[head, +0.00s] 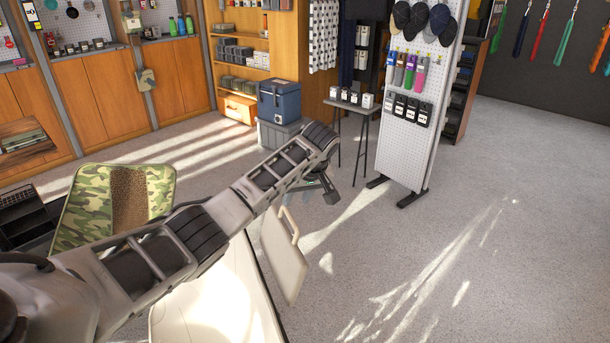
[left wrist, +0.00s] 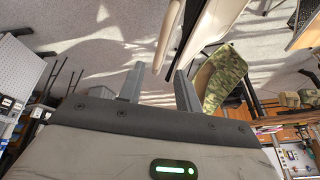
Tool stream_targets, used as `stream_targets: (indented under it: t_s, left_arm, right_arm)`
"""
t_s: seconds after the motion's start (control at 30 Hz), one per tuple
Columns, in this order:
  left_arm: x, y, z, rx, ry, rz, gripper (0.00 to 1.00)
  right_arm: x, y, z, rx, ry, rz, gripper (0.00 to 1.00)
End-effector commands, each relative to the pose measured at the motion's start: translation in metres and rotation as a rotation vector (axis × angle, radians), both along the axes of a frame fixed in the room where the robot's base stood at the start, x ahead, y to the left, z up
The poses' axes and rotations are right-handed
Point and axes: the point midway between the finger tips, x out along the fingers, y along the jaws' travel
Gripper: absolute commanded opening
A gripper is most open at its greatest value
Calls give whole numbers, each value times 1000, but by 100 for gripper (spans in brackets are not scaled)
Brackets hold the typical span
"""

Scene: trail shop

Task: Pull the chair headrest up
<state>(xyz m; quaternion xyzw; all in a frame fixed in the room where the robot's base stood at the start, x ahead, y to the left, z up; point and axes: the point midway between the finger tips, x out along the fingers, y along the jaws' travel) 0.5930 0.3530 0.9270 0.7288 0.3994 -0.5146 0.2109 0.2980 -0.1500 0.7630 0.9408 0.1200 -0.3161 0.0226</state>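A camouflage chair (head: 92,212) with a brown mesh patch stands at the left in the head view; its camouflage fabric also shows in the left wrist view (left wrist: 226,72). My left arm passes in front of it. I cannot make out a separate headrest. My left gripper (head: 328,188) is beyond the chair, to its right, above the floor. In the left wrist view its two fingers (left wrist: 160,72) are apart. The end of a pale panel appears between the fingertips there; I cannot tell if it touches them. My right gripper is out of view.
A pale panel with a handle (head: 284,256) stands tilted beside a large white body (head: 215,305), close below my left arm. A blue cooler (head: 280,101), a small table (head: 350,105) and a white pegboard stand (head: 405,150) are farther back. The floor at right is clear.

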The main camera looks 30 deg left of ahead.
Motion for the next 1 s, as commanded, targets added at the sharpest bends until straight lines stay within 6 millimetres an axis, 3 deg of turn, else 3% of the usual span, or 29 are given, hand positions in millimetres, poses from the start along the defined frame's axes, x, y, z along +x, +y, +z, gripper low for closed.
stream_targets:
  t_s: [0.2, 0.4, 1.0]
  left_arm:
    - [-7, -19, 47, -1, -5, -2, 34]
    - [-12, -30, 73, -1, -2, -2, 34]
    - [-13, -33, 82, 0, 0, -1, 34]
  right_arm:
    - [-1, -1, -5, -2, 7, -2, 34]
    - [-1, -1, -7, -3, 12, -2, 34]
    - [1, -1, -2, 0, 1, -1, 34]
